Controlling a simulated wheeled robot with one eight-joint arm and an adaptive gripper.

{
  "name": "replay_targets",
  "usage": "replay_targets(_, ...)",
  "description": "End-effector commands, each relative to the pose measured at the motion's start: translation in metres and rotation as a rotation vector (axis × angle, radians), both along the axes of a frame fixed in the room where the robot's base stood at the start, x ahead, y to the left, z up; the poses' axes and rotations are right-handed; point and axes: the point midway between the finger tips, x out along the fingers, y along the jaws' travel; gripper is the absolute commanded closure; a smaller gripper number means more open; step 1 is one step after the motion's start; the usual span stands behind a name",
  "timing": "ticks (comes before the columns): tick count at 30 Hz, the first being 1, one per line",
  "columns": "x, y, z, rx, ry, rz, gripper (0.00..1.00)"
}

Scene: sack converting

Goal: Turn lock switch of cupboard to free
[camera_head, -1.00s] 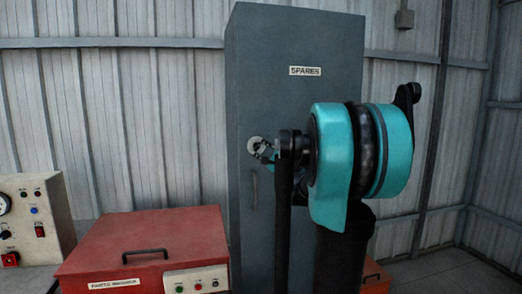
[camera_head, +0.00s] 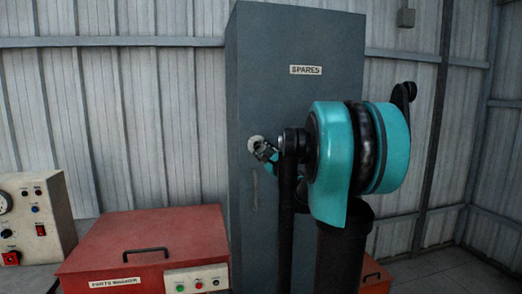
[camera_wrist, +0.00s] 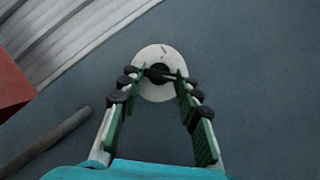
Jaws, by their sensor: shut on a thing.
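The tall grey cupboard (camera_head: 300,110), labelled SPARES, stands behind my arm. Its lock switch is a pale round plate (camera_wrist: 158,53) with a dark knob (camera_wrist: 159,75) at its middle in the wrist view. In the head view the plate (camera_head: 255,142) is small, at the left side of the cupboard front. My gripper (camera_wrist: 160,77) has its two green-padded fingers on either side of the knob, their tips closed on it. In the head view my gripper (camera_head: 264,150) is at the plate, partly hidden by my arm. I cannot read the switch's marking.
A bar handle (camera_wrist: 45,143) is on the cupboard below the switch. A red parts washer (camera_head: 150,243) with a black handle stands at the lower left, beside a pale control box (camera_head: 40,220). My arm hides part of the cupboard's right side.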

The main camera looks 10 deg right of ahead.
Motion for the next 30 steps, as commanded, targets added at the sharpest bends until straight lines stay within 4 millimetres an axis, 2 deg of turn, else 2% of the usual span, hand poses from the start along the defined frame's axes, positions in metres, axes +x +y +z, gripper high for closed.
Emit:
replay_targets(1, 0.0, 0.0, 0.0, 0.0, 0.001, -0.001, 0.96)
replay_targets(2, 0.0, 0.0, 0.0, 0.0, 0.001, -0.001, 0.64)
replay_targets(6, 0.0, 0.0, 0.0, 0.0, 0.001, -0.001, 0.47)
replay_targets(15, -0.001, 0.0, 0.0, 0.0, 0.0, 0.0, 0.46)
replay_targets(19, -0.008, -0.003, -0.002, 0.0, 0.0, -0.001, 0.46)
replay_targets(23, -0.028, -0.009, -0.008, -0.001, 0.0, -0.003, 0.46)
replay_targets(30, -0.073, -0.022, -0.022, 0.0, 0.0, -0.003, 0.46)
